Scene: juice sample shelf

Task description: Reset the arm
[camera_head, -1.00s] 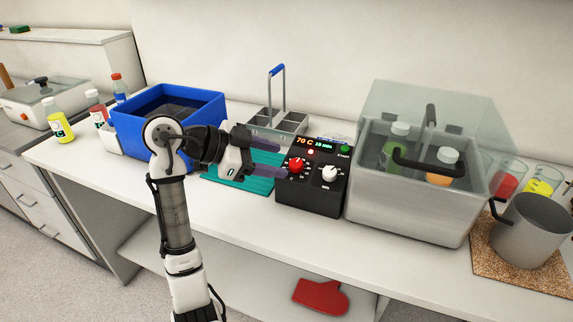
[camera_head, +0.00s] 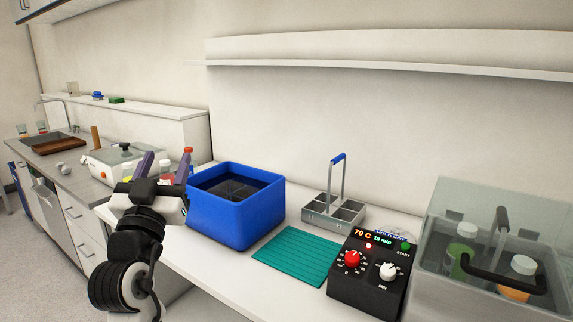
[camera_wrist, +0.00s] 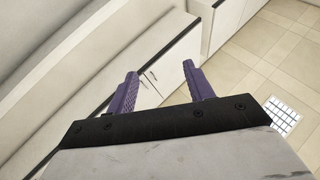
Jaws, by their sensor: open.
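My gripper (camera_head: 164,168) is raised at the left of the head view, in front of the bottles and left of the blue bin. Its two purple fingers are spread apart and point up, with nothing between them. In the wrist view, my gripper (camera_wrist: 161,85) also shows open and empty, with cabinet fronts and tiled floor beyond it. My arm rises from the bottom left of the head view.
On the counter stand a blue bin (camera_head: 262,217), a metal caddy (camera_head: 322,221), a green mat (camera_head: 290,262), a black control box (camera_head: 365,289) and a clear-lidded bath (camera_head: 447,287) holding bottles. A white shelf (camera_head: 400,65) runs along the wall above.

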